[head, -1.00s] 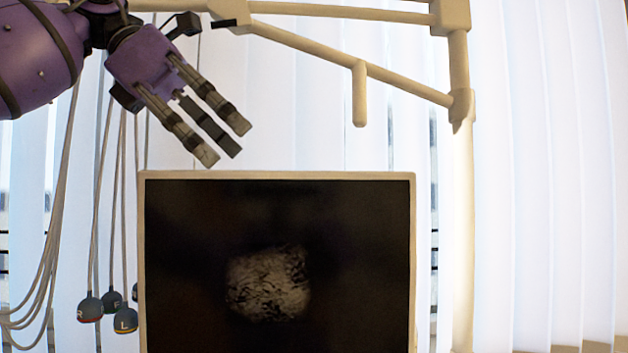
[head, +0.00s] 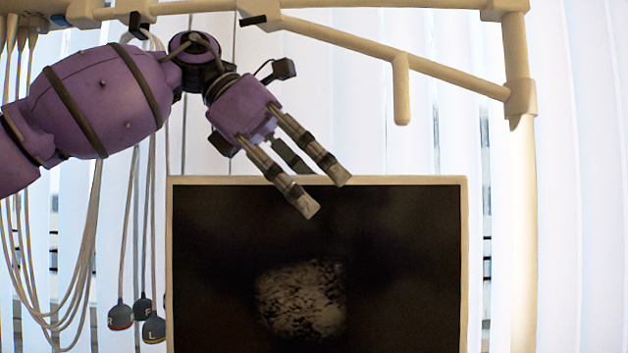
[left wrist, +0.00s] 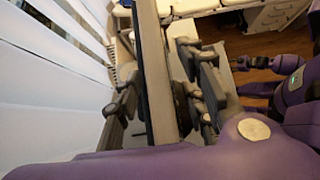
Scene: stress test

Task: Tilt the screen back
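The screen (head: 410,260) is a flat dark panel in a cream frame, upright, with a grainy grey patch on it. My left gripper (head: 318,190) reaches down over its top edge from the upper left. Two fingers lie in front of the panel, and the third goes behind the edge, its tip hidden. In the left wrist view the screen (left wrist: 158,80) shows edge-on between the spread fingers of the left gripper (left wrist: 160,108), with gaps that look open on both sides. Contact cannot be made out. My right gripper is not in view.
A cream support frame (head: 522,200) with a bar and short peg (head: 401,90) stands above and right of the screen. Cables with hanging sensor heads (head: 120,316) are at the left. White vertical blinds (head: 590,180) are behind.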

